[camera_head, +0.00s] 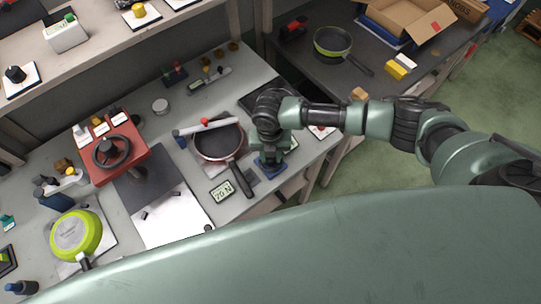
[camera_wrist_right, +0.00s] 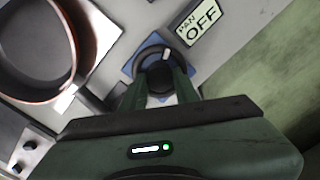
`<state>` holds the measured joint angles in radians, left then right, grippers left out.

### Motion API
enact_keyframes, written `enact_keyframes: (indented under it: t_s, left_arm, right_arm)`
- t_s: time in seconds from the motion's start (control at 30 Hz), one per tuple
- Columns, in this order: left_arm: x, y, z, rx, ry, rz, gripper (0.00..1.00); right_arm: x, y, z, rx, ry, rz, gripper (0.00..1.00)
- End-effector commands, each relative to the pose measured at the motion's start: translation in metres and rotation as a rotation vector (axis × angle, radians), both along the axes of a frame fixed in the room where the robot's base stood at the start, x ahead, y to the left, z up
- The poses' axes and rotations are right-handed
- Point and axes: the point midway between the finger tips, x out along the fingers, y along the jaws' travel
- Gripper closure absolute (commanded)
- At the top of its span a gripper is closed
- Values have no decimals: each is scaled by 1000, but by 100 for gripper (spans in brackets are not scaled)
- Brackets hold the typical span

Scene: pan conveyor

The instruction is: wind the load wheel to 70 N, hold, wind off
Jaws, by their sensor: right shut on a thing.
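The load wheel (camera_head: 112,150), a black handwheel, sits on a red box (camera_head: 128,169) on the left of the bench. No gripper is at it. A small card (camera_head: 222,191) reading "70 N" lies in front of the dark pan (camera_head: 208,152). My right gripper (camera_head: 268,158) is well to the right of the wheel, reaching down at a blue-based knob (camera_head: 270,169). In the right wrist view my fingers (camera_wrist_right: 160,88) are shut on the black knob (camera_wrist_right: 152,56), beside a label (camera_wrist_right: 198,20) reading "PAN OFF". My left gripper is not in view.
A green pan (camera_head: 76,235) lies at the front left. A white sheet (camera_head: 175,222) lies right of the red box. A white bar with a red knob (camera_head: 204,123) spans the dark pan. A side table (camera_head: 330,85) holds another pan and an open carton (camera_head: 410,20).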

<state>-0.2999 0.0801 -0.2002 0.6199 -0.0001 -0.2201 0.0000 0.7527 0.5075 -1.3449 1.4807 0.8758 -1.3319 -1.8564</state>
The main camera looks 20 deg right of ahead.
Motion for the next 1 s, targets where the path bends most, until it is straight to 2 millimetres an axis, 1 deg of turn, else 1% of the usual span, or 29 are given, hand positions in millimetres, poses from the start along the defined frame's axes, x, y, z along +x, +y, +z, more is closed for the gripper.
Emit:
enact_keyframes:
  t_s: [0.03, 0.7, 1.0]
  left_arm:
    - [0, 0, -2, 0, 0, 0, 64]
    - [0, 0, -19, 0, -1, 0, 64]
    - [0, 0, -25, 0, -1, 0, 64]
  right_arm:
    - [2, 0, 1, 0, -5, 43, 100]
    - [2, -1, 1, -1, -5, 675, 100]
    - [2, -2, 1, -1, -6, 900, 100]
